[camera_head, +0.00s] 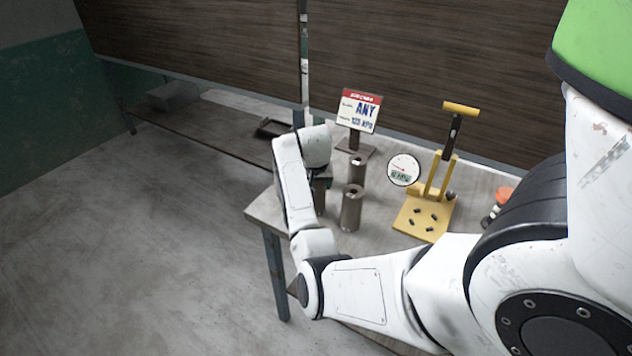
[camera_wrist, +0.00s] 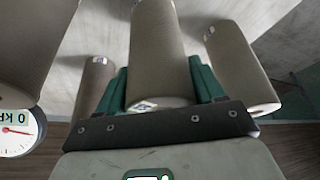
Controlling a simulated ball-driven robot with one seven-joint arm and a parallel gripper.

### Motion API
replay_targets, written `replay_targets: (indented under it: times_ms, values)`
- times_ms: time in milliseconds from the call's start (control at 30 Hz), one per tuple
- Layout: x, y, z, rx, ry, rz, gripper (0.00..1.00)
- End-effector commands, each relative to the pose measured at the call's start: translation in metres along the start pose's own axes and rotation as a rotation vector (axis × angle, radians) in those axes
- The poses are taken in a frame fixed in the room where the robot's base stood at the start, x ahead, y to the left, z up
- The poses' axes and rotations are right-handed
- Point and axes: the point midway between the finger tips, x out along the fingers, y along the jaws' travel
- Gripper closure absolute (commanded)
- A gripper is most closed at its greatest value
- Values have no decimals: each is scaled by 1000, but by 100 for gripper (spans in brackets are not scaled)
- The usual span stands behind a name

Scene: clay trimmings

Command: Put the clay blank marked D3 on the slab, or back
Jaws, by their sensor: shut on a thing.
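My gripper (camera_wrist: 160,86) has green fingers on both sides of a grey-brown clay cylinder (camera_wrist: 158,45) in the wrist view, shut on it. The cylinder carries a small label near its end, too small to read, so I cannot tell whether it is D3. Three more cylinders stand around it: one at left (camera_wrist: 32,45), a smaller-looking one (camera_wrist: 97,82), and one at right (camera_wrist: 237,68). In the head view, cylinders stand at the front (camera_head: 351,208) and behind (camera_head: 357,168). My wrist mostly hides the gripper and another cylinder (camera_head: 319,196). I cannot identify the slab with certainty.
On the table (camera_head: 385,245), a yellow press (camera_head: 425,216) with a lever and a round gauge (camera_head: 404,169) stands right of the cylinders. A dark tray (camera_head: 273,128) lies behind my wrist. A grey block (camera_head: 173,95) sits at far left.

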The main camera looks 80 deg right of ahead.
Motion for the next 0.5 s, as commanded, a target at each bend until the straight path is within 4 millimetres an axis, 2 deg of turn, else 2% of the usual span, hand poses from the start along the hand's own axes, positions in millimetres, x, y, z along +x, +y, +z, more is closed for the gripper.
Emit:
replay_targets:
  times_ms: [167,200,433,500]
  values:
    - [2,0,0,0,3,-1,96]
    - [3,0,1,0,0,0,31]
    - [2,0,1,0,0,0,9]
    - [2,0,1,0,0,0,7]
